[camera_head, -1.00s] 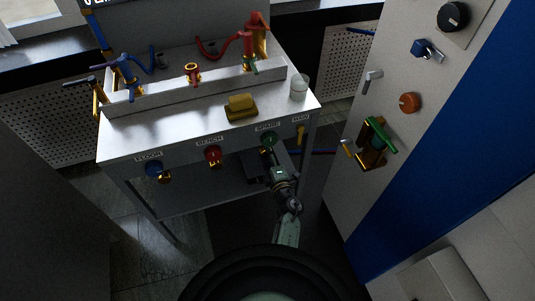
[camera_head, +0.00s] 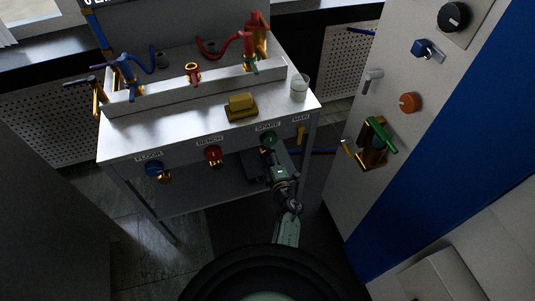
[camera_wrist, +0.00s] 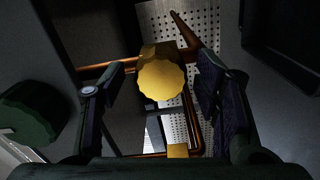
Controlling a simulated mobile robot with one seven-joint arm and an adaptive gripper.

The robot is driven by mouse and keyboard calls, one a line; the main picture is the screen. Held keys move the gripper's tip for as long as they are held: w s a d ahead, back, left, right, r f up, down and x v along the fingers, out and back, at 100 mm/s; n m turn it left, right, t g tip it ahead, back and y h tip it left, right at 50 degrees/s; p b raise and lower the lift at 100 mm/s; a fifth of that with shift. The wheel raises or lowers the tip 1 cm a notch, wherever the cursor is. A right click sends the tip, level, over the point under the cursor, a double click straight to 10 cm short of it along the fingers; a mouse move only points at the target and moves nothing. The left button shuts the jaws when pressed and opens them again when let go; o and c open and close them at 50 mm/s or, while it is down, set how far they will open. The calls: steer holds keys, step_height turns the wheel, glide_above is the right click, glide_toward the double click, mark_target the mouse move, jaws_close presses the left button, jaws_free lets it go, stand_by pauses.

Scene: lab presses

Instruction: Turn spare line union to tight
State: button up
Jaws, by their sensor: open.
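A brass-yellow union (camera_wrist: 161,80) with a scalloped rim faces the camera in the wrist view. My gripper (camera_wrist: 157,86) is open, with one finger on each side of the union and a visible gap on both sides. In the head view my gripper (camera_head: 272,160) is at the bench front below the SPARE label (camera_head: 268,127), close under the green knob (camera_head: 268,140). The green knob also shows at the left of the wrist view (camera_wrist: 36,112). The union is hidden by my arm in the head view.
Copper-coloured pipes (camera_wrist: 107,68) run behind the union. Blue (camera_head: 154,168) and red (camera_head: 212,154) knobs sit left along the bench front. A yellow block (camera_head: 240,103) and a glass (camera_head: 299,88) stand on the bench. A cabinet with knobs and a green-handled valve (camera_head: 378,134) is at right.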

steer(key=shift+s, duration=0.15)
steer(key=v, duration=1.1)
steer(key=shift+s, duration=0.35)
steer(key=shift+d, duration=0.2)
